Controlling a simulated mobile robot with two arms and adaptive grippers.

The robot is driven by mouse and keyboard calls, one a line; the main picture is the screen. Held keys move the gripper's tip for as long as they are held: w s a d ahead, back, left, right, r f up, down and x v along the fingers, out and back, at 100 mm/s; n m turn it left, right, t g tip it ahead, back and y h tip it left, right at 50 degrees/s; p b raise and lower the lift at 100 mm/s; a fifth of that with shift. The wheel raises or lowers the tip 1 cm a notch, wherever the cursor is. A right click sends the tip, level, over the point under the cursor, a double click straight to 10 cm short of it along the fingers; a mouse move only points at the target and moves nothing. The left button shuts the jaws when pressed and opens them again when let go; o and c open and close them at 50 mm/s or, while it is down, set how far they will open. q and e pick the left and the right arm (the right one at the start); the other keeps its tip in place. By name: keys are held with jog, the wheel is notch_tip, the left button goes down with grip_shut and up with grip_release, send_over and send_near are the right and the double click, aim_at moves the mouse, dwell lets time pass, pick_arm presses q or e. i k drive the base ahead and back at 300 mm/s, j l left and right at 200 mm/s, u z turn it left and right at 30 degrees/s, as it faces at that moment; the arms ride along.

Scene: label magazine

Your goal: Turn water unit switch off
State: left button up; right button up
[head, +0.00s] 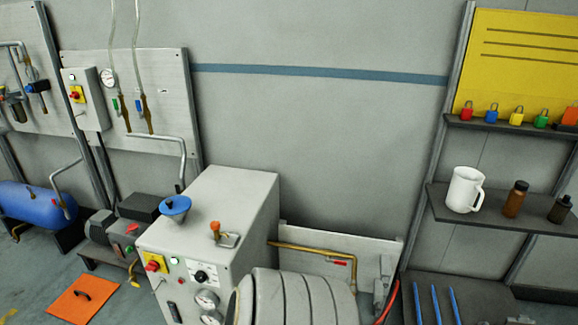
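A grey cabinet (228,205) stands at the lower centre. Its front has a red rotary switch on a yellow plate (154,263), a lit green lamp (174,261), a black knob on a white dial (201,276) and gauges (207,299). A grey wall box (92,112) at the left carries another red-on-yellow switch (76,94) and a pale lamp. No readable label shows which one is the water unit, and the switch positions are too small to read. Neither of my grippers is in view.
A ribbed grey drum (300,300) stands in front of the cabinet's right side. A blue tank (35,205), a motor unit (105,235) and an orange mat (83,300) are at the left. Shelves with padlocks (516,116), a white jug (464,190) and bottles stand right.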

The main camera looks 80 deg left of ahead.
aim_at(153, 266)
jog(key=u, duration=3.35)
